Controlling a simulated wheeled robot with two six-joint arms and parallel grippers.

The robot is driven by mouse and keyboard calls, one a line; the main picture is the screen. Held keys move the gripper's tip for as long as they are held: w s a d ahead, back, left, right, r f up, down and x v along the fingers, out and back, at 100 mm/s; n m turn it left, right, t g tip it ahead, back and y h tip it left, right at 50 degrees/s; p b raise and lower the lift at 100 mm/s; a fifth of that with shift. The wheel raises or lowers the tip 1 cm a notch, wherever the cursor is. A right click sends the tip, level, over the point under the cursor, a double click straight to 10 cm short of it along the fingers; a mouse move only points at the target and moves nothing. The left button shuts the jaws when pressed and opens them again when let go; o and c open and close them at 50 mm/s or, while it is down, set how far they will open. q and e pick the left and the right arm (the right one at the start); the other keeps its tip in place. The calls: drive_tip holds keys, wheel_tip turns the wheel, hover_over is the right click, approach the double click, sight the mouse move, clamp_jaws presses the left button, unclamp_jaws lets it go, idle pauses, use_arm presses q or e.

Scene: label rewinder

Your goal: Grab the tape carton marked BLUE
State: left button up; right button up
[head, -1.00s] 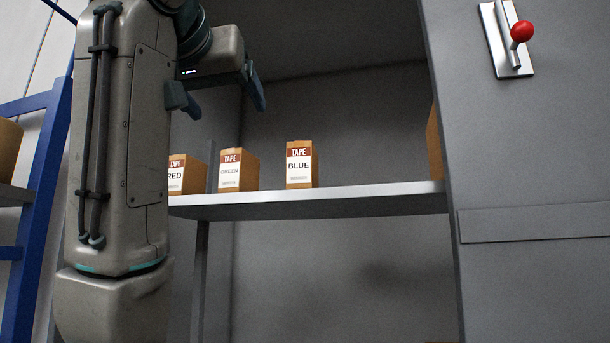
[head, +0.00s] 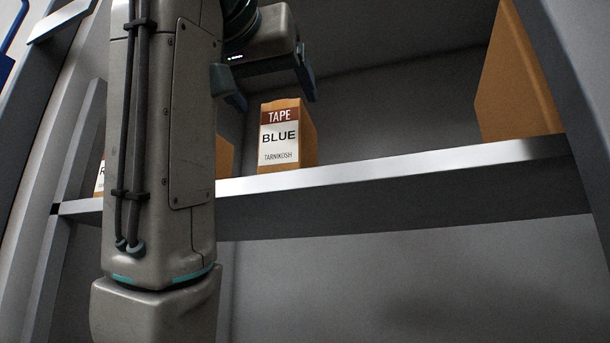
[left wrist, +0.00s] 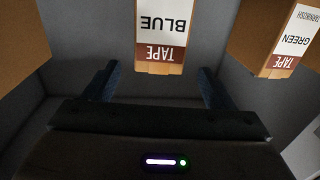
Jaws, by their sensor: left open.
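The tape carton marked BLUE (head: 280,140) stands upright on the shelf near its front edge, brown with a white label and a red TAPE band. In the left wrist view the BLUE carton (left wrist: 163,28) appears upside down, ahead of the fingertips and roughly centred between them. My left gripper (head: 268,92) is open and empty, just above the carton's top in the head view; I see no contact. Its spread fingers also show in the left wrist view (left wrist: 157,82). My right gripper is not in view.
The GREEN carton (left wrist: 290,42) stands beside the BLUE one; my left arm mostly hides it in the head view. A sliver of the RED carton (head: 99,180) shows left. A large brown box (head: 515,85) stands on the shelf (head: 420,165) at right, with bare shelf between.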

sight(280, 101)
use_arm(q)
drive_tip(key=shift+w+r, duration=0.1)
drive_tip(key=shift+r, duration=0.15)
drive_tip(key=p+x, duration=0.2)
drive_tip(key=x, duration=0.1)
drive_tip(key=shift+r, duration=0.1)
drive_tip(key=p+x, duration=0.3)
drive_tip(key=x, duration=0.1)
drive_tip(key=shift+w+r, duration=0.1)
drive_tip(key=shift+r, duration=0.05)
drive_tip(key=shift+w+d, duration=0.2)
drive_tip(key=shift+w, duration=0.15)
drive_tip(key=shift+w+d, duration=0.1)
drive_tip(key=shift+w, duration=0.15)
drive_tip(key=shift+w+f, duration=0.1)
drive_tip(key=shift+f, duration=0.1)
drive_tip(key=c, duration=1.6)
drive_tip(key=shift+c, duration=0.3)
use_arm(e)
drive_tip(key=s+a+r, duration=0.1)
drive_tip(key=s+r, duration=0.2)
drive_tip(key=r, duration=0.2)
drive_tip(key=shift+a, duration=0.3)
use_arm(q)
drive_tip(key=shift+r, duration=0.1)
